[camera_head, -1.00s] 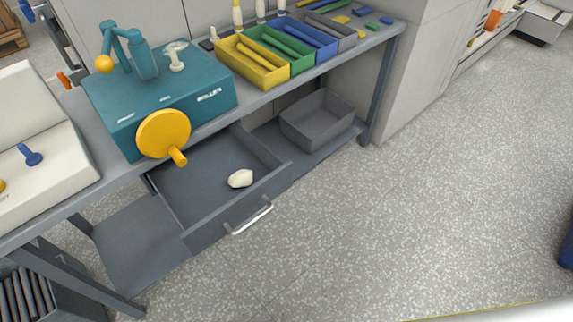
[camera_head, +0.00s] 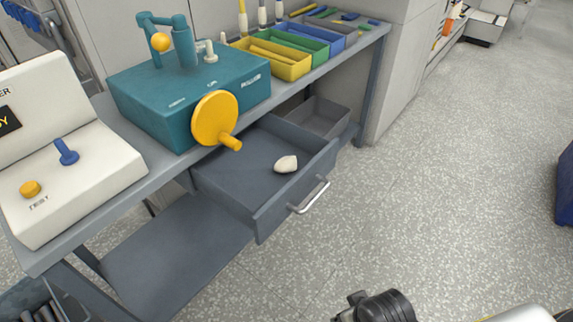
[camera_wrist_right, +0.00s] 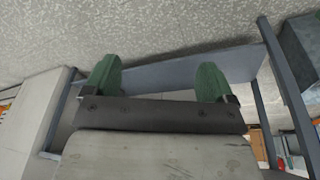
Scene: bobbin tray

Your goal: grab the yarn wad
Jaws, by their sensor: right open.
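The yarn wad (camera_head: 286,164) is a small off-white lump. It lies in the open grey drawer (camera_head: 262,215) under the workbench, towards the drawer's front right, in the head view. My right gripper (camera_wrist_right: 160,85) shows in the right wrist view with its two green fingers wide apart and nothing between them. The wad does not show in the right wrist view. My left gripper is not in view.
A teal machine (camera_head: 190,85) with a yellow crank wheel (camera_head: 213,118) stands on the bench above the drawer. A white test console (camera_head: 70,150) is at left. Coloured trays (camera_head: 302,50) line the back. A grey bin (camera_head: 318,117) sits on the shelf.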

